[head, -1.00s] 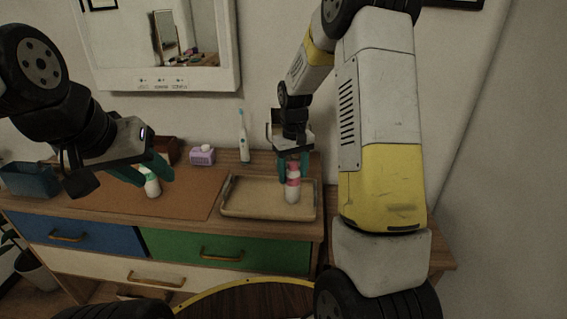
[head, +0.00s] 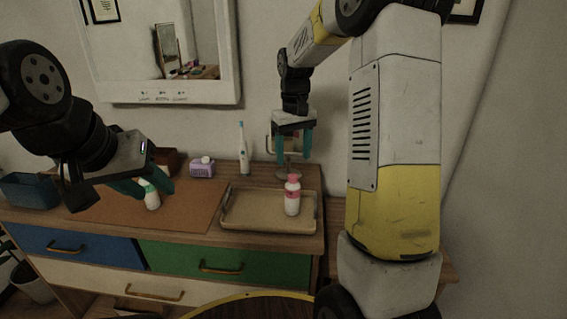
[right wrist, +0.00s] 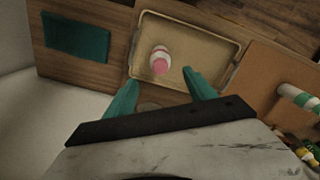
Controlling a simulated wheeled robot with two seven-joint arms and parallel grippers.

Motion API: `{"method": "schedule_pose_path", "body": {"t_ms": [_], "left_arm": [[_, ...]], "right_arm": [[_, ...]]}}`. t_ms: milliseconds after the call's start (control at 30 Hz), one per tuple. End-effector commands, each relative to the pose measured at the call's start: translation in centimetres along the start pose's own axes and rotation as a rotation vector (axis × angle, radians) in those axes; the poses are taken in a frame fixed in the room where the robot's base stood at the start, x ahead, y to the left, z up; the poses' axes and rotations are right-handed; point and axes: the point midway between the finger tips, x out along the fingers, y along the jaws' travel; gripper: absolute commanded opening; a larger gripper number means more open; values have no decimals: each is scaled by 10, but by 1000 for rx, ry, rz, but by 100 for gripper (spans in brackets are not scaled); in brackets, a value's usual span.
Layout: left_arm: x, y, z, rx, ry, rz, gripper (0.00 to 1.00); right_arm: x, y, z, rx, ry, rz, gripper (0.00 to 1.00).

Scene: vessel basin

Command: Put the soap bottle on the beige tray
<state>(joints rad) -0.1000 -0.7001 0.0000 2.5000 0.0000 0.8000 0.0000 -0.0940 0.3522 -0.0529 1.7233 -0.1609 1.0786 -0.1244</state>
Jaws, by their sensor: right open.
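A white bottle with a pink top (head: 292,196) stands upright on the beige tray (head: 240,222), toward its right side. In the right wrist view the bottle (right wrist: 160,60) stands inside the tray's rim (right wrist: 136,45). My right gripper (head: 293,158) is open and empty, above and behind the bottle, apart from it. Its spread fingers (right wrist: 161,92) also show in the right wrist view. My left gripper (head: 145,187) has its fingers apart at a white bottle with a green top (head: 152,200) on the brown mat; one finger partly covers that bottle, and contact cannot be told.
A purple bottle (head: 202,167) and an upright toothbrush (head: 243,150) stand at the back of the counter. A blue bin (head: 28,190) is at the left. A mirror cabinet (head: 175,55) hangs on the wall. The tray's left part is clear.

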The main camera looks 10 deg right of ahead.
Motion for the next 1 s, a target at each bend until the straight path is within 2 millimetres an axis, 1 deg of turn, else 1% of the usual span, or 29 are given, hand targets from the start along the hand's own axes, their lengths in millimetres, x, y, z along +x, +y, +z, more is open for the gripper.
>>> {"method": "schedule_pose_path", "body": {"t_ms": [33, 167, 267, 367, 400, 467, 500, 567, 600, 700, 800, 900, 1000], "left_arm": [[0, 0, 0, 0, 0, 0, 40], [0, 0, 0, 0, 0, 0, 40], [0, 0, 0, 0, 0, 0, 40], [0, 0, 0, 0, 0, 0, 40], [0, 0, 0, 0, 0, 0, 40], [0, 0, 0, 0, 0, 0, 40], [0, 0, 0, 0, 0, 0, 40], [0, 0, 0, 0, 0, 0, 40], [0, 0, 0, 0, 0, 0, 40], [0, 0, 0, 0, 0, 0, 40], [0, 0, 0, 0, 0, 0, 40], [0, 0, 0, 0, 0, 0, 40], [0, 0, 0, 0, 0, 0, 40]], "right_arm": [[-6, 0, 0, -1, 1, 0, 64], [-17, -1, 3, 2, 8, -2, 64], [-34, -5, 16, 13, 43, -8, 64], [-59, -13, 42, 34, 112, -21, 64], [-69, -17, 56, 44, 145, -28, 64], [-83, -25, 79, 62, 197, -40, 64], [-90, -30, 94, 73, 233, -46, 64], [-99, -37, 117, 90, 285, -57, 64], [-104, -43, 132, 102, 319, -64, 64], [-110, -56, 168, 128, 403, -81, 64], [-108, -67, 197, 152, 472, -94, 64], [-105, -75, 217, 169, 523, -106, 64], [-101, -79, 228, 179, 554, -112, 64]]}}
